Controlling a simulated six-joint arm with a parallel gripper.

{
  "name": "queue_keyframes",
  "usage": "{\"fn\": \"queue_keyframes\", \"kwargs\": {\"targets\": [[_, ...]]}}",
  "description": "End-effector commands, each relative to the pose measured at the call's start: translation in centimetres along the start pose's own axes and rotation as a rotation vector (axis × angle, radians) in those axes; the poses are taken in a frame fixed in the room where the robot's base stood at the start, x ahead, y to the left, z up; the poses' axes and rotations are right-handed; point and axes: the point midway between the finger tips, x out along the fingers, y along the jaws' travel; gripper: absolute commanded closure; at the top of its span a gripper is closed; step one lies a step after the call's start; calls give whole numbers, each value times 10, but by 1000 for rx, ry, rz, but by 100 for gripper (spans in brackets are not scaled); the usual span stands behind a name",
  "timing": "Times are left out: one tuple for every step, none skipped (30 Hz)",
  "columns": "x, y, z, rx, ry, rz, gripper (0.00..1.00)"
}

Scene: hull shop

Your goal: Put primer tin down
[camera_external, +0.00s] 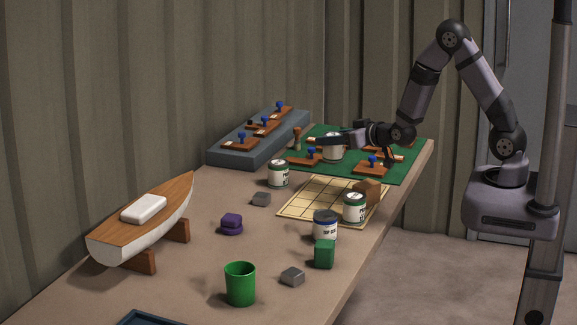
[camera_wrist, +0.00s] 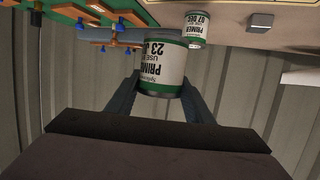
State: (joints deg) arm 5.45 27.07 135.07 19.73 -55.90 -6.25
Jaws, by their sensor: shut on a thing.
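My gripper (camera_external: 334,142) is shut on a primer tin (camera_external: 333,152) over the green mat (camera_external: 410,150) at the far end of the table. In the wrist view the held primer tin (camera_wrist: 163,66) sits between the two fingers, its label reading upside down as PRIMER and 23. I cannot tell whether its base touches the mat. A second primer tin (camera_wrist: 196,30), marked 07 DEC, shows beyond it. This looks like the white and green tin (camera_external: 278,174) left of the grid board. Another green-banded tin (camera_external: 354,208) stands on the grid board (camera_external: 305,202).
Wooden pieces with blue knobs lie on the mat (camera_external: 371,166) and on a grey-blue stepped block (camera_external: 228,152). A brown block (camera_external: 368,190), blue-banded tin (camera_external: 325,226), green block (camera_external: 324,254) and green cup (camera_external: 240,284) stand nearer. A model boat (camera_external: 130,228) is at left.

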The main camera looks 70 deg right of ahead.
Motion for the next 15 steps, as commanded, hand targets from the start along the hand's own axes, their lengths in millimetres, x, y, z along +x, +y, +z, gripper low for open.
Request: {"fn": "queue_keyframes", "kwargs": {"targets": [[-1,0,-4,1,3,0,88],[-1,0,-5,1,3,0,88],[-2,0,-6,1,3,0,88],[-2,0,-7,1,3,0,88],[-2,0,-7,1,2,0,88],[-2,0,-7,1,2,0,88],[-2,0,-7,1,2,0,88],[-2,0,-7,1,2,0,88],[-2,0,-7,1,2,0,88],[-2,-1,-7,1,2,-2,88],[-2,-2,-6,0,2,-4,88],[-2,-4,-5,-2,2,-8,88],[-2,-7,-4,-3,2,-13,88],[-2,-10,-2,-5,2,-19,88],[-3,-16,0,-8,2,-30,88]]}}
